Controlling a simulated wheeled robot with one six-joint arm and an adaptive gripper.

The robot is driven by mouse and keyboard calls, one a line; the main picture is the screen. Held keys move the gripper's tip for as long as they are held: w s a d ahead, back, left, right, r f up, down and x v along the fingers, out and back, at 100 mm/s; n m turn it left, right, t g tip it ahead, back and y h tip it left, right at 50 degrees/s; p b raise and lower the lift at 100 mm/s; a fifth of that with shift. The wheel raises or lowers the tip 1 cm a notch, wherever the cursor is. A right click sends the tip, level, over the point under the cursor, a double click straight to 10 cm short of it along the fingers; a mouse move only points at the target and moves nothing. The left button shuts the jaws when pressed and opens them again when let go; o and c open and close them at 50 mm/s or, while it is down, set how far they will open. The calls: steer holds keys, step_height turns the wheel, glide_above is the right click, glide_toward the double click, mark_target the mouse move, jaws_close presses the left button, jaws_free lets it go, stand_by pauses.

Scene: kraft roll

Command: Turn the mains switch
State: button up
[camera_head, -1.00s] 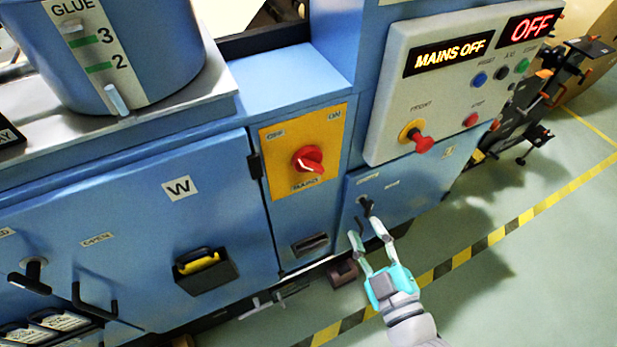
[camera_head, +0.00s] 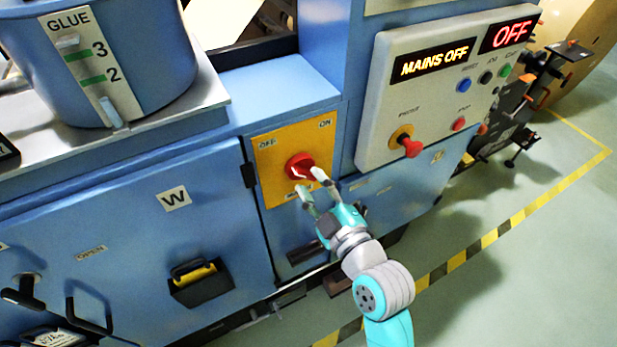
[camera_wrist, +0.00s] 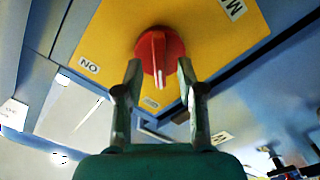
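The mains switch is a red rotary knob (camera_head: 299,166) on a yellow plate (camera_head: 268,160) marked OFF at its upper left and ON at its upper right. In the wrist view the knob (camera_wrist: 159,55) shows between and just beyond the two fingertips (camera_wrist: 159,70), one on each side. I cannot tell whether they touch it. A display (camera_head: 436,58) reads MAINS OFF.
A grey control panel (camera_head: 385,130) with a red front knob (camera_head: 411,147) and several buttons sticks out to the right. A glue pot (camera_head: 70,60) stands at upper left. A black holder (camera_head: 203,287) juts from the blue door at left. Open floor lies right.

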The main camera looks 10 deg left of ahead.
steer(key=shift+x, duration=1.1)
jaws_close()
